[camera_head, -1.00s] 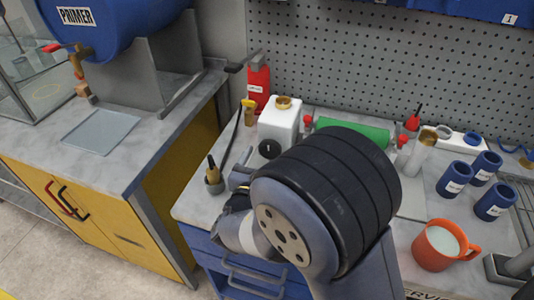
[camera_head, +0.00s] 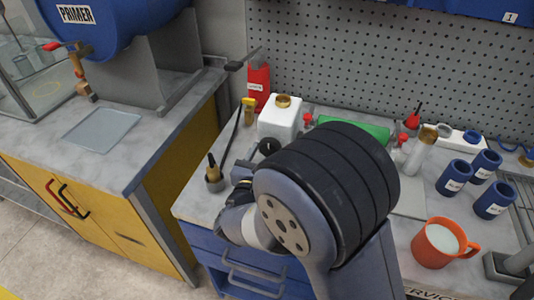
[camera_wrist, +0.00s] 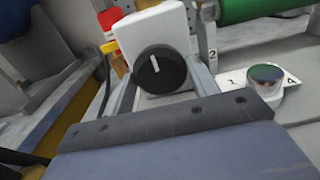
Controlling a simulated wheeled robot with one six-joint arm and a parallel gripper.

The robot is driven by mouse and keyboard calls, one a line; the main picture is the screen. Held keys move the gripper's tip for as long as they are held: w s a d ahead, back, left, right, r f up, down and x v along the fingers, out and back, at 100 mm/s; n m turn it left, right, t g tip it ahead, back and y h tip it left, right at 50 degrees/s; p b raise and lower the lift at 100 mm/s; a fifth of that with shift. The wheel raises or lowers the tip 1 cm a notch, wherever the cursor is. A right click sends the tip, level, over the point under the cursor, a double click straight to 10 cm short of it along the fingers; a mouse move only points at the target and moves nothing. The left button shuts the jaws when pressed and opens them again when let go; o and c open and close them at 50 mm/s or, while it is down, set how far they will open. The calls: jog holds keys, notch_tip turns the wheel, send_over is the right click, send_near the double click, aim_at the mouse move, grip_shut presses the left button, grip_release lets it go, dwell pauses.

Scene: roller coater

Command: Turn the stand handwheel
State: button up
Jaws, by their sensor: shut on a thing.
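The stand handwheel, a round black knob with a white mark, shows in the wrist view (camera_wrist: 161,72). Its white mark is near upright, leaning slightly left. In the head view the handwheel (camera_head: 268,146) shows only in part, behind my arm. My gripper (camera_wrist: 163,80) is shut on the handwheel, with one grey finger on each side of its rim. In the head view my wrist and arm hide most of the gripper. A green roller (camera_wrist: 250,8) is behind and to the right of the handwheel.
A small pot with a brush (camera_head: 214,174) is to the left. A silver dial with numbers (camera_wrist: 266,73) is on the right. Blue cups (camera_head: 453,178) and an orange mug (camera_head: 438,243) stand farther right.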

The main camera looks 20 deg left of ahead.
jog(key=shift+f+b, duration=0.15)
jog(key=shift+b, duration=0.35)
jog(key=shift+f+m+b, duration=0.1)
jog(key=shift+m+b, duration=0.5)
jog(key=shift+b, duration=0.3)
jog(key=m+b, duration=0.3)
jog(key=b, duration=0.3)
jog(key=shift+f, duration=0.2)
jog(key=m+b, duration=0.6)
jog(key=b, duration=0.5)
jog(key=shift+m, duration=0.4)
jog(key=m+b, duration=0.6)
jog(key=b, duration=0.4)
jog(key=m+b, duration=0.1)
jog(key=b, duration=0.1)
jog(key=m+b, duration=0.2)
jog(key=shift+r+m, duration=0.2)
jog(key=shift+m, duration=0.1)
jog(key=shift+r+m+b, duration=0.1)
jog(key=shift+m+b, duration=0.2)
jog(key=shift+b, duration=0.2)
jog(key=shift+r, duration=0.1)
